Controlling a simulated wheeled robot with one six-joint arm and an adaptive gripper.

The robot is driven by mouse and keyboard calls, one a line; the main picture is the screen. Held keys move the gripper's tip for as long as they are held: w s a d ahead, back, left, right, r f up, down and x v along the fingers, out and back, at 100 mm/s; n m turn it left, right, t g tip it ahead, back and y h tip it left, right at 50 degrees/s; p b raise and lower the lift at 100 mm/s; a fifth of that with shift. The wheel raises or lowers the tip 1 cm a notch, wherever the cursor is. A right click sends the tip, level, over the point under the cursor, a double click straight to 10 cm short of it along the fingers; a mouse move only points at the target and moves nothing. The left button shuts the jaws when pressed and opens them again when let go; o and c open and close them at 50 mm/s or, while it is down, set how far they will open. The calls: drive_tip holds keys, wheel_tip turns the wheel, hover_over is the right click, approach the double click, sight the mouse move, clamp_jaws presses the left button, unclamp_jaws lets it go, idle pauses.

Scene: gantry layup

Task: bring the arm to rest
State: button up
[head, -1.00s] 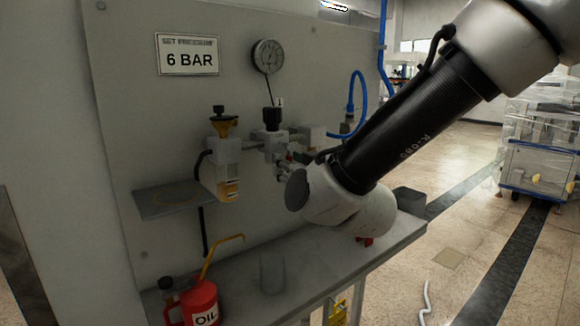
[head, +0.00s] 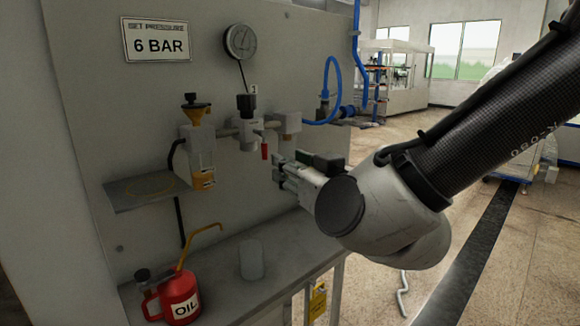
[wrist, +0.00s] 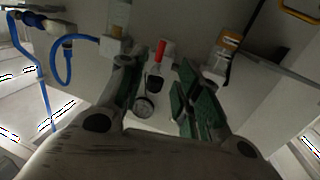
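My gripper (head: 284,172) is in front of the wall panel, to the right of and below the valve's red lever (head: 264,152). In the wrist view my gripper (wrist: 157,70) shows two green-padded fingers spread apart, with nothing held between them. The red lever also shows in the wrist view (wrist: 160,50), beyond the gap between the fingers. My wrist and forearm reach in from the upper right of the head view and hide part of the bench's right end.
The panel carries a pressure gauge (head: 241,41), a regulator (head: 247,128), a filler unit (head: 199,145) and a blue hose (head: 334,88). A small shelf (head: 130,196) juts out at left. The bench (head: 222,292) holds a red oil can (head: 178,297) and a clear cup (head: 252,260).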

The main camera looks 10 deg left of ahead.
drive_tip(key=s+a+f+n+g, duration=0.2)
drive_tip(key=s+a+f+g, duration=0.2)
drive_tip(key=s+f+g, duration=0.4)
drive_tip(key=s+d+f+n+g+h, duration=0.1)
drive_tip(key=d+f+g+h, duration=0.1)
drive_tip(key=d+f+g, duration=0.15)
drive_tip(key=d+r+m+h, duration=0.1)
drive_tip(key=d+m+h, duration=0.2)
drive_tip(key=d, duration=1.1)
drive_tip(key=d+r+m+t+h, duration=0.1)
drive_tip(key=d+r+m+h, duration=0.1)
drive_tip(key=d, duration=1.2)
drive_tip(key=d+r+m+h, duration=0.2)
drive_tip(key=d+m, duration=0.3)
drive_tip(key=d, duration=1)
drive_tip(key=shift+s+r+t+h, duration=0.2)
drive_tip(key=shift+t+h, duration=0.15)
drive_tip(key=shift+h, duration=0.45)
drive_tip(key=shift+d, duration=0.1)
